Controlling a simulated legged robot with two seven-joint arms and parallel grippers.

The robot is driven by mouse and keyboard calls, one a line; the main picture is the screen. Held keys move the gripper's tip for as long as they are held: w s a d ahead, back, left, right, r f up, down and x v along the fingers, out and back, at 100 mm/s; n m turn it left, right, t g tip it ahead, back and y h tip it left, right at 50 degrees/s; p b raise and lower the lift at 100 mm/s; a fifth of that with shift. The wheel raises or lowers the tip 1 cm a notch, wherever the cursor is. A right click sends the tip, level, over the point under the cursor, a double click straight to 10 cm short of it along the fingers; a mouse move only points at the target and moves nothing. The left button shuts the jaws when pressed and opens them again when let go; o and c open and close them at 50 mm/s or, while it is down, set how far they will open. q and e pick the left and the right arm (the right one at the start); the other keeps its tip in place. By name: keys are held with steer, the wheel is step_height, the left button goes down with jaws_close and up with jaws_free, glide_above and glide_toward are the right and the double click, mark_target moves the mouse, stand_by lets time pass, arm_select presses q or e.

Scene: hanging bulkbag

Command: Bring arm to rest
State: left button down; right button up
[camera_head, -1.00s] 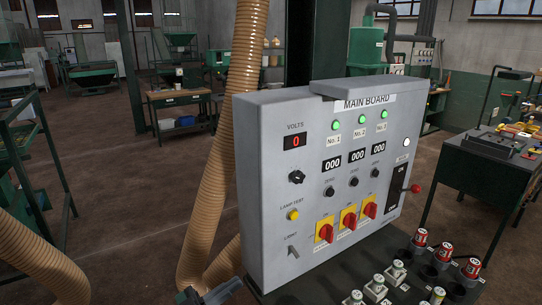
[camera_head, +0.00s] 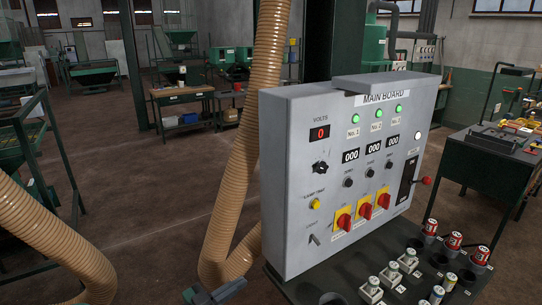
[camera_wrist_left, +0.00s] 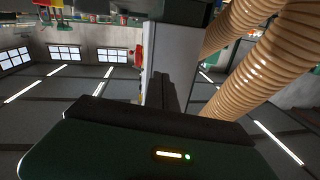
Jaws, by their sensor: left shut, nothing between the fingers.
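My left gripper (camera_head: 208,292) shows at the bottom edge of the head view, left of the main board's lower corner. In the left wrist view its dark fingers (camera_wrist_left: 166,95) are together, with nothing between them. The grey main board (camera_head: 300,240) stands upright to its right, with green lamps, three red and yellow switches and a black lever with a red knob. A grey panel, likely the board's side, shows in the wrist view (camera_wrist_left: 165,45) beyond the fingers. My right gripper is not in view.
A ribbed tan hose (camera_head: 245,150) hangs just behind my left gripper; another curved hose (camera_head: 60,240) is at lower left. A dark shelf (camera_head: 405,255) with cans and sockets sits before the board. A tool bench (camera_head: 490,160) stands at right. Open floor (camera_head: 150,225) lies at left.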

arm_select(q)
steer(key=s+a+f+n+g+y, duration=0.3)
steer(key=s+a+f+n+y, duration=0.3)
steer(key=a+y, duration=0.4)
steer(key=s+a+f+n+g+y+p, duration=0.1)
steer(key=s+n+g, duration=0.4)
steer(key=s, duration=1.4)
steer(key=f+g+y, duration=0.1)
steer(key=y, duration=0.1)
steer(key=shift+f+g+y, duration=0.2)
steer(key=shift+g+y, duration=0.1)
steer(key=shift+d, duration=0.1)
